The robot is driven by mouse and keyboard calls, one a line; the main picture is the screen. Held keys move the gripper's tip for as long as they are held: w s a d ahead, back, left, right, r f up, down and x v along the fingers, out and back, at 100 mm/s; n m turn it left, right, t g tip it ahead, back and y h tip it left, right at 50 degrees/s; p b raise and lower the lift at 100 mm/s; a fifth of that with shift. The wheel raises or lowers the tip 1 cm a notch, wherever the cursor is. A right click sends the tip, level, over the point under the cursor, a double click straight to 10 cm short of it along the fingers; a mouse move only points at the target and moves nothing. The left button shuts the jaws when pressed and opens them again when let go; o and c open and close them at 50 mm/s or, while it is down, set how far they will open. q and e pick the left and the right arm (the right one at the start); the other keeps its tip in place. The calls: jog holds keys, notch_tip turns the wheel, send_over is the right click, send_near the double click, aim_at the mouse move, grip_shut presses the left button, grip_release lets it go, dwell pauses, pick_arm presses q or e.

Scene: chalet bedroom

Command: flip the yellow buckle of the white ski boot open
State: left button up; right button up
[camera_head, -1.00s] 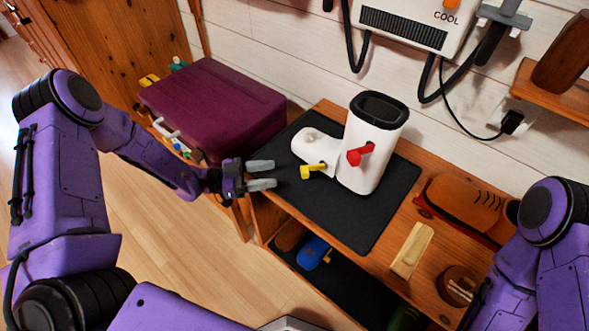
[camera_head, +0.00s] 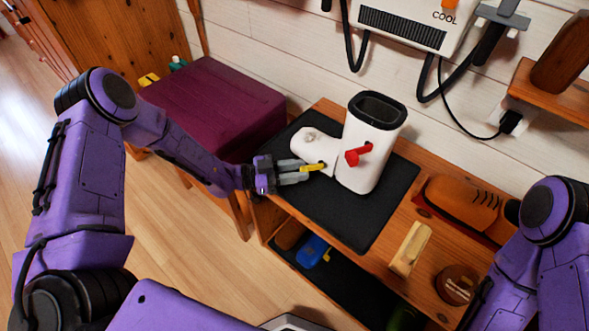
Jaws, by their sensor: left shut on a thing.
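The white ski boot (camera_head: 362,150) stands upright on a black mat (camera_head: 367,222) on the wooden bench, its toe to the left. The yellow buckle (camera_head: 313,167) is low on its front-left side. A red buckle (camera_head: 357,154) sits higher on the shaft. My left gripper (camera_head: 305,172) reaches in from the left and its fingers are shut on the yellow buckle's end. The fingers hide part of the buckle. My right arm (camera_head: 533,240) is at the right edge; its gripper is out of view.
A maroon padded seat (camera_head: 215,105) stands left of the bench. A wooden block brush (camera_head: 410,249), a round brown tin (camera_head: 456,285) and an orange-brown shoe (camera_head: 465,203) lie on the bench's right part. A blue item (camera_head: 313,249) is on the lower shelf. A heater (camera_head: 405,25) with hoses hangs above.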

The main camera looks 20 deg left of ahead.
pick_arm(q)
jog(key=shift+s+d+n+t+y, duration=0.35)
jog(key=shift+n+t+y, duration=0.25)
jog(key=shift+t, duration=0.15)
jog(key=shift+s+d+n+t+y, duration=0.3)
jog(key=shift+n+t+y, duration=0.25)
jog(key=shift+t, duration=0.2)
jog(key=o, duration=0.9)
jog(key=v, duration=1)
jog(key=shift+s+a, duration=0.15)
jog(key=shift+a, duration=0.1)
